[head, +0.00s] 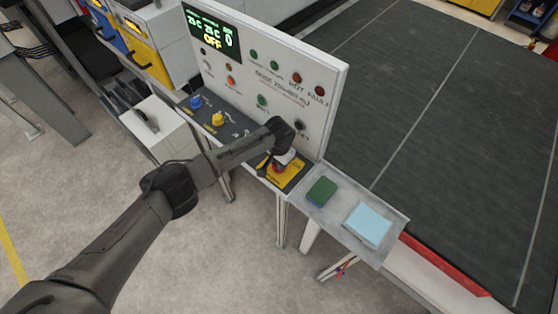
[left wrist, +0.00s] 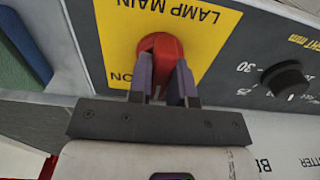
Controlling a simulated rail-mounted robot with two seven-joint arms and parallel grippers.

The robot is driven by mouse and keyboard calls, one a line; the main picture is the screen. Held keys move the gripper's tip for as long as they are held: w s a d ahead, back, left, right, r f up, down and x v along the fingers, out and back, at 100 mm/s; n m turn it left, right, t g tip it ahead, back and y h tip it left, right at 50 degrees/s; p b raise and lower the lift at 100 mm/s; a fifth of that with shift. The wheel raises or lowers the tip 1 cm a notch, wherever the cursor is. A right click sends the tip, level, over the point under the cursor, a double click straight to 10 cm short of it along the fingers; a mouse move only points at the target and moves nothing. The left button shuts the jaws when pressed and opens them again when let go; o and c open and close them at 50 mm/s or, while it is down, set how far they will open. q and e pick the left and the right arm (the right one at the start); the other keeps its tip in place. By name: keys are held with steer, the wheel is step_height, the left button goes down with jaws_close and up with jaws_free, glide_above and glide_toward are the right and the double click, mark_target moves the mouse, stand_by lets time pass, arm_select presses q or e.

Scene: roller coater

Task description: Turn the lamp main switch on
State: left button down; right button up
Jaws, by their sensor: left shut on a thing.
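The lamp main switch is a red rotary knob (left wrist: 160,48) on a yellow plate (left wrist: 215,30) marked "LAMP MAIN". An "ON" mark shows near the plate's corner beside the fingers. In the head view the yellow plate (head: 291,174) sits at the right end of the dark sloped control desk, with the knob mostly hidden by my gripper. My left gripper (left wrist: 163,90) has its two fingers on either side of the knob's handle and is shut on it. It also shows in the head view (head: 280,168). My right gripper is not in view.
An upright white panel (head: 325,115) with lamps and a display reading "OFF" stands behind the desk. A black dial (left wrist: 285,79) is beside the switch plate. A grey side shelf (head: 335,212) holds a green block (head: 322,190) and a light-blue pad (head: 368,224).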

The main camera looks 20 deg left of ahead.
arm_select(q)
steer(key=m, duration=0.5)
steer(key=shift+m, duration=2.1)
steer(key=c, duration=1)
jaws_free()
steer(key=shift+c, duration=0.2)
step_height(320, 180, up, 14)
steer(key=b, duration=0.1)
